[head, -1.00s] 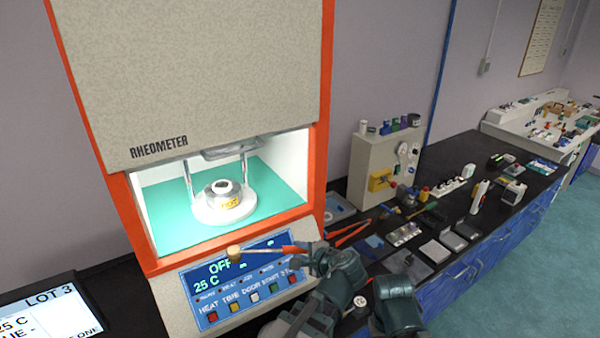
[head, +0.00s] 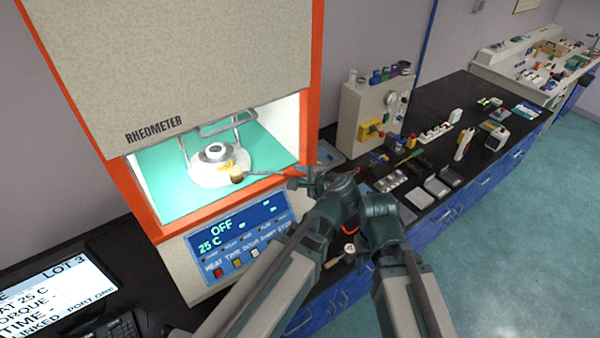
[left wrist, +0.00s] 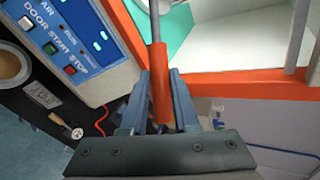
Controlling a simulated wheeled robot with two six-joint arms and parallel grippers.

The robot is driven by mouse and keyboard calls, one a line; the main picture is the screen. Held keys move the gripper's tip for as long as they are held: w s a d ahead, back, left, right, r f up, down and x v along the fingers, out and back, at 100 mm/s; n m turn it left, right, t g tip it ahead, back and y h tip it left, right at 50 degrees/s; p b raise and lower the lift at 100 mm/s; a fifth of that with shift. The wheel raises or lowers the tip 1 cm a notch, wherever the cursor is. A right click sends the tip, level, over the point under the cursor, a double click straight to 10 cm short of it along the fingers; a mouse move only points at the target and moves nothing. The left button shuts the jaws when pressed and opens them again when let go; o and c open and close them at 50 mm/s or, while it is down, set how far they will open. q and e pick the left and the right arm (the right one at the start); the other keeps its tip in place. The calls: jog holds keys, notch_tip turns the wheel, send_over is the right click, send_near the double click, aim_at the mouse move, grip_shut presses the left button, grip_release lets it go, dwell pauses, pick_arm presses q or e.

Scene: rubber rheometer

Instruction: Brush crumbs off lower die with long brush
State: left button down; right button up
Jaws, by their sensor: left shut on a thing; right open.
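The lower die (head: 215,153) is a round metal piece with a pale top, on a white base (head: 212,180) inside the open rheometer chamber. Crumbs are too small to make out. The long brush has a tan head (head: 237,175), a thin grey rod and an orange handle (left wrist: 160,85). My left gripper (head: 303,180) is shut on that handle, which runs between its fingers in the left wrist view (left wrist: 160,78). The brush head appears at the chamber opening, just right of and below the die; its depth is unclear. My right gripper (head: 368,197) is open and empty, its fingers hard to see.
The orange chamber frame (head: 310,100) edges the opening on the right. The control panel (head: 235,235) lies below it. A beige cabinet (head: 365,115) and several small tools stand on the black bench to the right. A screen (head: 60,290) is at lower left.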

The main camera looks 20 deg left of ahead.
pick_arm(q)
jog(key=w+a+f+b, duration=0.2)
jog(key=w+a, duration=1)
jog(key=a, duration=0.2)
dwell(1.0)
jog(key=shift+f, duration=0.25)
dwell(0.9)
jog(key=shift+w+a, duration=0.95)
jog(key=shift+a, duration=0.2)
jog(key=shift+s+d+b, duration=0.3)
jog(key=shift+s+d, duration=0.7)
jog(key=shift+d, duration=0.15)
jog(key=shift+w+a, duration=0.1)
